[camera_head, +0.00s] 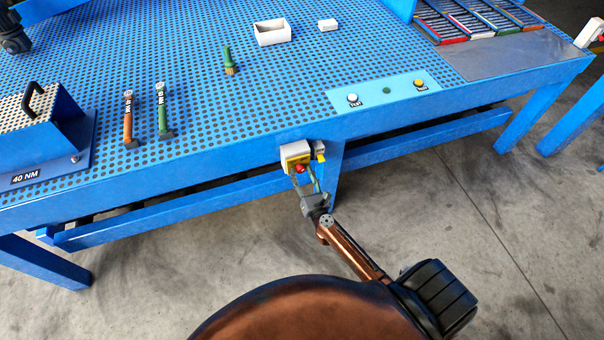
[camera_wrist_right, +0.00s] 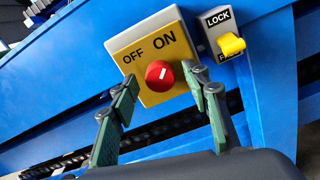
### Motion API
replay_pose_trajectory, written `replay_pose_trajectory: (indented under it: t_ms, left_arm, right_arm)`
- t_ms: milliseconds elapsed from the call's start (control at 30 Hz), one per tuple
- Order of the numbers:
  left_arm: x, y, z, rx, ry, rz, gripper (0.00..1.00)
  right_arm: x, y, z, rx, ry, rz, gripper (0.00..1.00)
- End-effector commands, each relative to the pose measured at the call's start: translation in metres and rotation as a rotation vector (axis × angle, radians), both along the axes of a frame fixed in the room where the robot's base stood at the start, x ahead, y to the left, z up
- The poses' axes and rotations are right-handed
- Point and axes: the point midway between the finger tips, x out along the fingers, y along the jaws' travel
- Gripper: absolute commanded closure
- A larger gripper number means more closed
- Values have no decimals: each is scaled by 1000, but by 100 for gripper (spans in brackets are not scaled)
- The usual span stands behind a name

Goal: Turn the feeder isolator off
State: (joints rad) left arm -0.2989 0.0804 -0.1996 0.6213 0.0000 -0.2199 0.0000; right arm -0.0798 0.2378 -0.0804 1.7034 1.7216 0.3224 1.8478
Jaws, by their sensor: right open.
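The feeder isolator (camera_head: 295,153) is a white box with a yellow face, fixed to the front edge of the blue bench. In the right wrist view, its yellow face (camera_wrist_right: 150,95) carries the words OFF and ON and a round red knob (camera_wrist_right: 160,76). The white mark on the knob slants up to the right, toward the ON side. My right gripper (camera_head: 304,178) is in front of the box. In the wrist view its open fingers (camera_wrist_right: 163,84) lie to either side of the knob, with visible gaps.
A yellow LOCK tab (camera_wrist_right: 231,45) sits on a grey plate right of the isolator. The blue perforated bench (camera_head: 190,60) holds two torque tools, a 40 NM block (camera_head: 40,115), a green-handled tool (camera_head: 229,62) and a button panel (camera_head: 385,91). Bare floor lies in front.

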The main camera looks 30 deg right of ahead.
Motion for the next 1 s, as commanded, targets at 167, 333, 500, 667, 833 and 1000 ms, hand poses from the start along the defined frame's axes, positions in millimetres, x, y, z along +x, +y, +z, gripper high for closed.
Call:
replay_pose_trajectory:
  t_ms: [167, 333, 500, 667, 833, 1000]
  left_arm:
    - [-1, 0, 0, 0, 2, 0, 60]
    - [-1, 0, 0, 0, 2, 0, 60]
    - [-1, 0, 0, 0, 2, 0, 60]
    - [-2, 0, 0, 0, 3, 0, 60]
    - [-2, 0, 0, 0, 3, 0, 60]
    - [-2, 0, 0, -1, 3, 0, 60]
  right_arm:
    - [3, -1, 0, -1, 1, 0, 57]
    - [3, -1, 0, -1, 1, 0, 58]
    - [3, -1, 0, -1, 1, 0, 70]
    - [3, -1, 0, -1, 1, 0, 81]
    - [3, -1, 0, -1, 1, 0, 93]
    - [3, -1, 0, -2, 1, 0, 99]
